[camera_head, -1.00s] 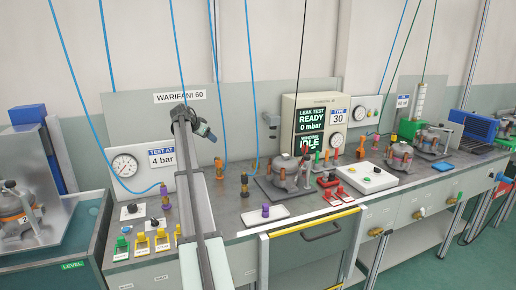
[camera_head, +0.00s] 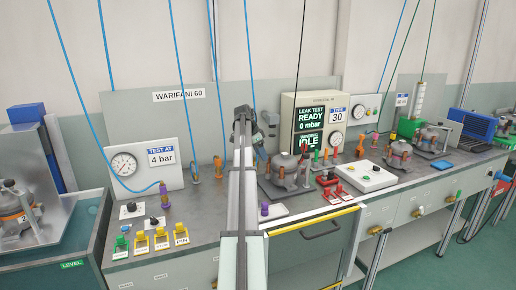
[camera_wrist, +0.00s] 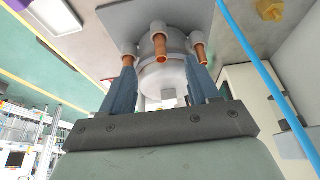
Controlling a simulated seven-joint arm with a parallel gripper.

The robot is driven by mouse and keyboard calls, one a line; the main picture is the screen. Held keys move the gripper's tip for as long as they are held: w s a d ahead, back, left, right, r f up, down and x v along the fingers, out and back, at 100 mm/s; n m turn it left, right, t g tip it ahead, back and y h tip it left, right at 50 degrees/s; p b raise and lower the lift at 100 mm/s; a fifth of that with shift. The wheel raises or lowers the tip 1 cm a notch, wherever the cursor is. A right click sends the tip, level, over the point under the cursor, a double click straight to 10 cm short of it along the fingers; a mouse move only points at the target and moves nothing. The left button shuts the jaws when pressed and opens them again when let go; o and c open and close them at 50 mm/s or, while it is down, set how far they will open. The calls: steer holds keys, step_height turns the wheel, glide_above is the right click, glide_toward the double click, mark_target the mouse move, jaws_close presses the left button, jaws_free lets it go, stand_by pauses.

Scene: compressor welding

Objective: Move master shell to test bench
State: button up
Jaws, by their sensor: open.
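A grey shell (camera_head: 285,170) with upright copper-coloured tubes stands on a dark plate on the bench, below the leak test display. I cannot tell for sure that it is the master shell, as similar shells stand elsewhere. My gripper (camera_head: 262,153) is just left of this shell in the head view, partly hidden by my arm. In the wrist view my gripper (camera_wrist: 162,88) is open, with its two blue-grey fingers apart. A grey shell (camera_wrist: 165,78) with several copper tubes shows between and beyond the fingers; I cannot tell whether they straddle it.
More shells (camera_head: 400,152) stand further right. A blue hose (camera_wrist: 265,70) crosses close by in the wrist view. The leak test box (camera_head: 318,120) stands behind. A white control box (camera_head: 362,176) sits to the right.

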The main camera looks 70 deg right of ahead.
mark_target(268, 172)
steer(key=x, duration=1)
steer(key=shift+c, duration=0.2)
jaws_close()
stand_by(0.3)
stand_by(1.1)
